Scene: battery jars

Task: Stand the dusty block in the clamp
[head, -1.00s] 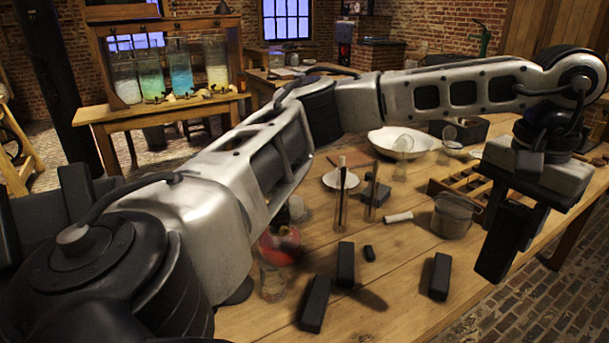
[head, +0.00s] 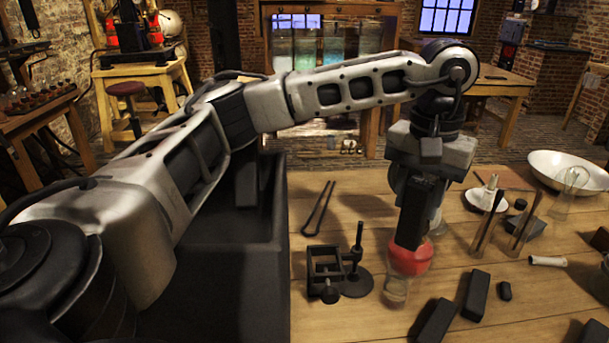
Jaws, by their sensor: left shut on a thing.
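My left gripper (head: 418,195) points down above the table, shut on a dark upright block (head: 411,225). The dark fingers and the block are hard to tell apart, and I cannot tell if it is dusty. My right gripper is not in view.
Several dark blocks lie at the front right, one of them here (head: 476,295). Dark tongs (head: 318,209) lie behind the clamp. Glass tubes (head: 487,222) and a white bowl (head: 568,171) stand at the right. A large dark box-like shape (head: 280,240) borders the left.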

